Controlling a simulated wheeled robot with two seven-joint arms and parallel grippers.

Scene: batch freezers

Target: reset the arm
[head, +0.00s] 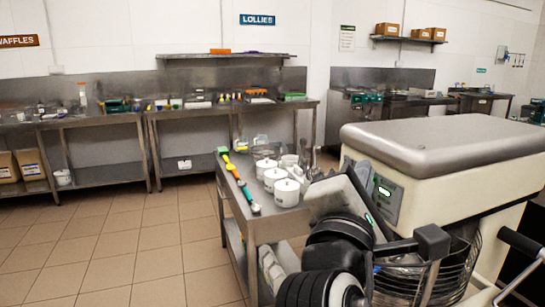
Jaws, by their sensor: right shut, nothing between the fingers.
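My right gripper (428,243) shows at the lower right, dark and shut, with nothing held. It is in front of the cream machine (470,165) and close to the wire basket (455,272) below it. My dark right arm reaches up from the bottom edge, beside the right end of the steel trolley (255,228). I cannot tell whether the gripper touches the basket. My left gripper is out of view.
The trolley top holds white lidded pots (287,192) and a row of coloured utensils (238,181) along its left edge. Steel benches (100,118) line the back wall. The tiled floor (125,240) at the left is clear.

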